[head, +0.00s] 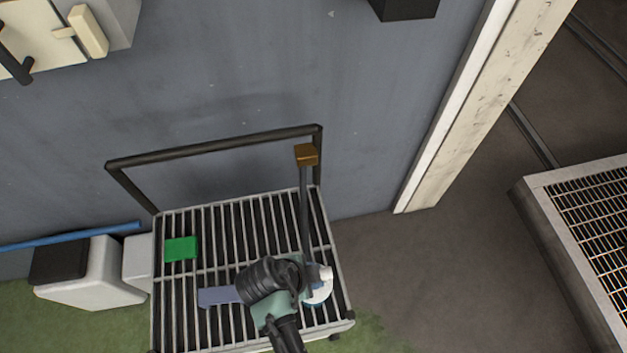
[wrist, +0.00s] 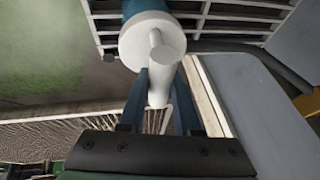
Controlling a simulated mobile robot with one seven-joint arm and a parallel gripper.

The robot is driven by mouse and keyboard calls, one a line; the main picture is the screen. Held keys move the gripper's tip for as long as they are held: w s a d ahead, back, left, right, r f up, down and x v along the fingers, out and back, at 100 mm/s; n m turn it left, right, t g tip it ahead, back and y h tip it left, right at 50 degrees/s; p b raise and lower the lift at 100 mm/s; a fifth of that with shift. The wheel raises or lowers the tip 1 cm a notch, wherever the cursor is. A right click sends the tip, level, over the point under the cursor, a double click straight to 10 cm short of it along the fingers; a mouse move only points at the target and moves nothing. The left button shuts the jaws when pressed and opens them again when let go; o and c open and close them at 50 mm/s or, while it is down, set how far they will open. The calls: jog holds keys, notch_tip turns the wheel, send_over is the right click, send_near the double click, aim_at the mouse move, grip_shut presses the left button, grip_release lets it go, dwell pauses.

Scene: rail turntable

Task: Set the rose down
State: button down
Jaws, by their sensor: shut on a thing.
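The rose is a white, round-headed piece with a blue band and a white neck; it shows in the head view (head: 319,292) and large in the wrist view (wrist: 152,42). My gripper (wrist: 162,78) is shut on its white neck, with one dark blue finger on each side. In the head view my gripper (head: 312,283) is over the front right part of the slatted rack (head: 270,225), partly hidden by my own wrist. I cannot tell whether the rose touches the slats.
A green block (head: 181,248) lies at the rack's left, and a blue-grey block (head: 219,296) lies near its front middle. A brown block (head: 306,154) tops a dark upright bar at the back right. A dark rail (head: 215,148) edges the back. Slats between the blocks are bare.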

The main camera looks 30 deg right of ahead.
aim_at(321, 294)
jog(key=shift+f, duration=2.75)
jog(key=shift+f, duration=0.1)
jog(key=c, duration=0.6)
grip_release()
